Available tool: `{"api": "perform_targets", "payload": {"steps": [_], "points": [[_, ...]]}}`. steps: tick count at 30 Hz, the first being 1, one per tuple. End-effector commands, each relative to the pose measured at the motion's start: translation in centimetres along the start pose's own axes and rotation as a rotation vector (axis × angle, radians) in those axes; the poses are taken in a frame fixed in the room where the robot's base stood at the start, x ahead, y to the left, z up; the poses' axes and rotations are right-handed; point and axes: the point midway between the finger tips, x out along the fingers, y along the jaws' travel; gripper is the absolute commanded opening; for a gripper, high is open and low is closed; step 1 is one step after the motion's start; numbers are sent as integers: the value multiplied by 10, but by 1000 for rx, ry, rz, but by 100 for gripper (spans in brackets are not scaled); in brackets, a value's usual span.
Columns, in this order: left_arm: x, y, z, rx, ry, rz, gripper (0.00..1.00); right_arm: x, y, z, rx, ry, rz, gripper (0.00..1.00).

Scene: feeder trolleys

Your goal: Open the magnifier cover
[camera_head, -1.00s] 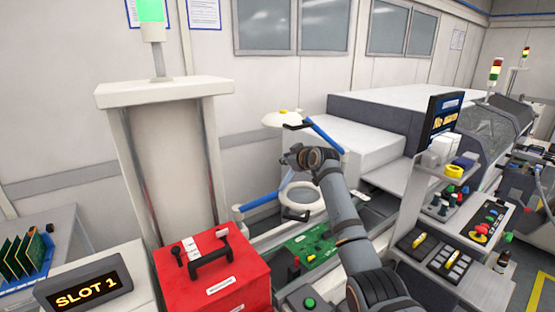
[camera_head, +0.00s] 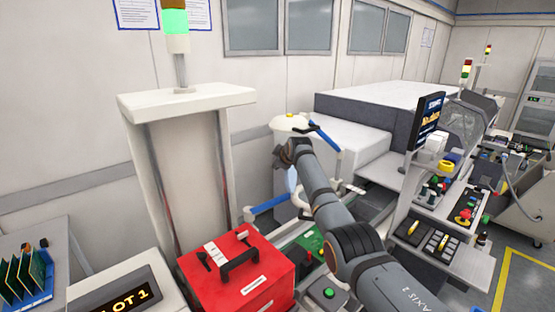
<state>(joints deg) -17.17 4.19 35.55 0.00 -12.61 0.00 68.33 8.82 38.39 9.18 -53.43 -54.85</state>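The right gripper's fingers are hidden, so contact and opening cannot be told. My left gripper is not in view.
A red case (camera_head: 262,283) with a black handle stands in front. A green circuit board (camera_head: 310,243) lies partly behind my arm. A white column (camera_head: 185,103) stands at left, and a monitor (camera_head: 427,121) with control panels at right.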

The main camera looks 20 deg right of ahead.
Motion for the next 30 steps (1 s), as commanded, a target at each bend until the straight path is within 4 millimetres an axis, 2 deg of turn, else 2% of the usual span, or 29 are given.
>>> {"api": "perform_targets", "payload": {"steps": [1, 19, 20, 25, 30], "points": [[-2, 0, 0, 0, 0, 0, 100, 4, -6, 7, -8, -23, -14, 0], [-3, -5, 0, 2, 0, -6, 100, 8, -9, 11, -29, -50, -16, 0], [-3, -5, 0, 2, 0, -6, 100, 8, -9, 11, -29, -50, -16, 18], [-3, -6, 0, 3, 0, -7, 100, 8, -8, 10, -28, -48, -14, 42], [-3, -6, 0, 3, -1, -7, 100, 7, -7, 8, -28, -43, -11, 43]]}}
